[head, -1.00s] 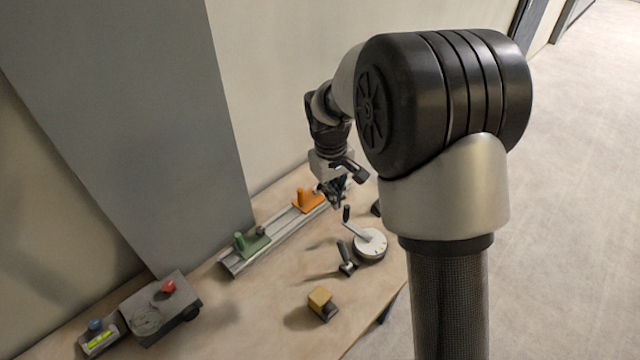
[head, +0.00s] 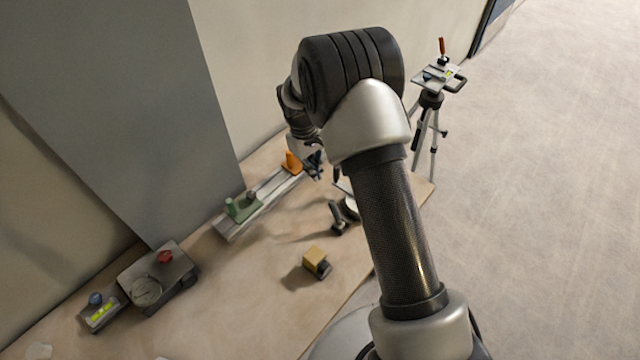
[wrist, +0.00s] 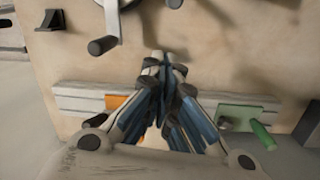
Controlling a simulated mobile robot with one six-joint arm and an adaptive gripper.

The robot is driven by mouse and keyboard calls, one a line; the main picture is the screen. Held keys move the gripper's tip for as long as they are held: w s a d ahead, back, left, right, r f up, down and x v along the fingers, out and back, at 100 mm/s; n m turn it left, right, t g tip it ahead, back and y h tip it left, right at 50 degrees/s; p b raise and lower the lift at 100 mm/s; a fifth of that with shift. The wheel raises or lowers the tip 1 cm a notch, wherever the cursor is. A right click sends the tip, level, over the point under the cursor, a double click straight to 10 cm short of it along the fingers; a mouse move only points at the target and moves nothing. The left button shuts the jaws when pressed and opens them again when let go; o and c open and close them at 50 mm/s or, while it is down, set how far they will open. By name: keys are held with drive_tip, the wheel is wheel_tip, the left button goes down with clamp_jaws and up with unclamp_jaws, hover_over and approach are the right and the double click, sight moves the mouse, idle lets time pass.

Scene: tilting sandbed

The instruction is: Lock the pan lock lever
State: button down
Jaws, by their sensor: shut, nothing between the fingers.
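A tripod (head: 431,125) stands on the floor past the table's far right end in the head view. Its head plate (head: 433,77) carries an upright orange-red handle (head: 442,46), a small blue knob (head: 427,77) and a black handle (head: 459,84). Which of these is the pan lock lever, and how it is set, I cannot tell. My gripper (head: 316,172) is over the table near the rail's orange carriage, well left of the tripod. In the wrist view my gripper (wrist: 164,62) is shut and empty, its fingertips together above bare tabletop.
A rail (head: 268,190) bears an orange carriage (head: 292,161) and a green carriage (head: 243,208). A crank wheel (head: 351,208), a yellow block (head: 315,258), a grey box with a red knob (head: 165,257) and a level block (head: 102,310) are on the table. Floor around the tripod looks clear.

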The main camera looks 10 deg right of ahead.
sight(336, 214)
drive_tip(key=f, duration=0.3)
drive_tip(key=f+b, duration=0.1)
drive_tip(key=f, duration=0.1)
drive_tip(key=d+f, duration=0.1)
drive_tip(key=f, duration=0.2)
drive_tip(key=shift+s+f+b, duration=0.25)
drive_tip(key=shift+f+b, duration=0.1)
drive_tip(key=shift+s+d+f, duration=0.15)
drive_tip(key=shift+f, duration=0.15)
drive_tip(key=shift+s+d+r, duration=0.35)
drive_tip(key=shift+s+r, duration=0.05)
drive_tip(key=shift+s, duration=0.35)
drive_tip(key=shift+s+d+r, duration=0.3)
drive_tip(key=shift+s+r, duration=0.1)
drive_tip(key=shift+s, duration=0.3)
drive_tip(key=shift+s+r, duration=0.1)
